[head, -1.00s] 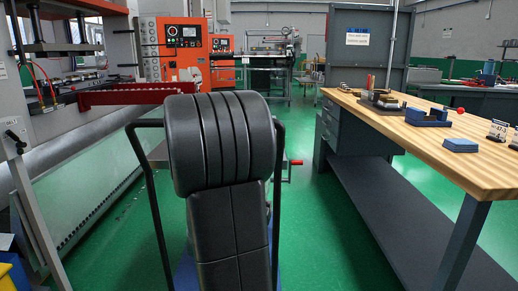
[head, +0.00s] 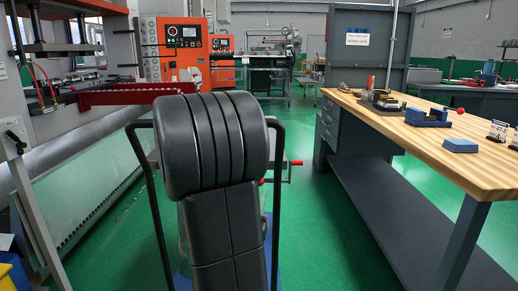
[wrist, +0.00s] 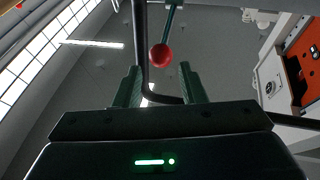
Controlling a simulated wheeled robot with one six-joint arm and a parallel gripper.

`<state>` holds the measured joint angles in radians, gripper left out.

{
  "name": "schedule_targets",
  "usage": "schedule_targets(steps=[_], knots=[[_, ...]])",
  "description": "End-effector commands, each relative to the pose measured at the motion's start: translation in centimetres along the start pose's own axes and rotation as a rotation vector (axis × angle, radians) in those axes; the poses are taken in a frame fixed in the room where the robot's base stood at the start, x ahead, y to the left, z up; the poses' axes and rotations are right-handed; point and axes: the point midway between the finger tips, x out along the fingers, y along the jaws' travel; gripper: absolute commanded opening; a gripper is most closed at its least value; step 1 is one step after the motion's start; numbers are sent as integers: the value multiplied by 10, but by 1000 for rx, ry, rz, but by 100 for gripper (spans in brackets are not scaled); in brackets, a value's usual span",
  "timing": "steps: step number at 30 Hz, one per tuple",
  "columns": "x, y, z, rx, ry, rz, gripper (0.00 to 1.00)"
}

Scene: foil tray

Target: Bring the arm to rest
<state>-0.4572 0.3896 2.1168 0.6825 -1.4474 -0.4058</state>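My gripper (wrist: 159,68) shows in the wrist view with its two dark green fingers apart. It points up toward the ceiling and I see nothing held between the fingers. A black bent bar (wrist: 141,40) and a red ball knob (wrist: 160,55) on a thin rod appear beyond the fingers; I cannot tell how far away they are. In the head view my own dark arm fills the lower middle and my gripper is hidden. No foil tray can be made out.
A wooden workbench (head: 455,160) on the right holds a blue block (head: 460,146) and several small items. A black tubular handle (head: 278,150) stands beside my arm, with a red-tipped crank (head: 296,162) behind. A large press (head: 65,60) is left.

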Motion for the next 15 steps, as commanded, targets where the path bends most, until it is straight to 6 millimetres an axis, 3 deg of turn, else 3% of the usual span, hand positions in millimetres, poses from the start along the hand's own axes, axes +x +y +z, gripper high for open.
schedule_targets(steps=[12,15], knots=[[83,0,-4,0,2,2,37],[86,-1,-12,-2,0,-1,37]])
